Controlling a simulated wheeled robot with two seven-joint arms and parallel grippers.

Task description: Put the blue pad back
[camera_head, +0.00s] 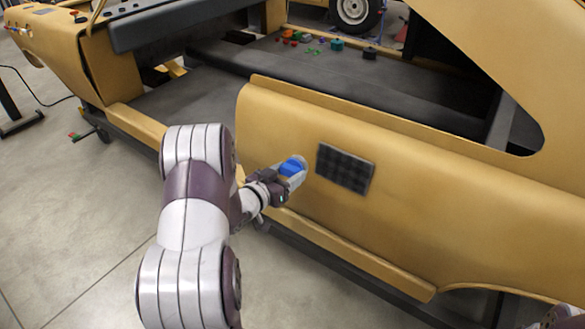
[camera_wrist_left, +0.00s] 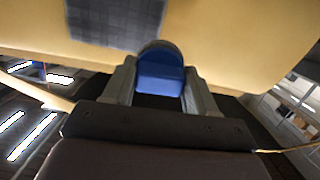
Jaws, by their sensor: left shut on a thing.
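The blue pad (camera_head: 292,167) is between the fingers of my left gripper (camera_head: 287,174), in front of the yellow car body's side panel (camera_head: 270,125). My left gripper is shut on it. In the left wrist view the blue pad (camera_wrist_left: 160,75) sits between the two grey fingers, with a dark rounded edge at its far end. A dark checked square patch (camera_head: 346,168) is on the panel, just right of the pad. It also shows in the left wrist view (camera_wrist_left: 110,22), beyond the pad and to the left. I cannot tell if the pad touches the panel.
The open car shell has a dark floor (camera_head: 190,100) and a sill. Several small coloured items, including a teal one (camera_head: 337,44), lie on a dark surface inside. A wheel (camera_head: 355,12) stands behind. The concrete floor at left is mostly clear.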

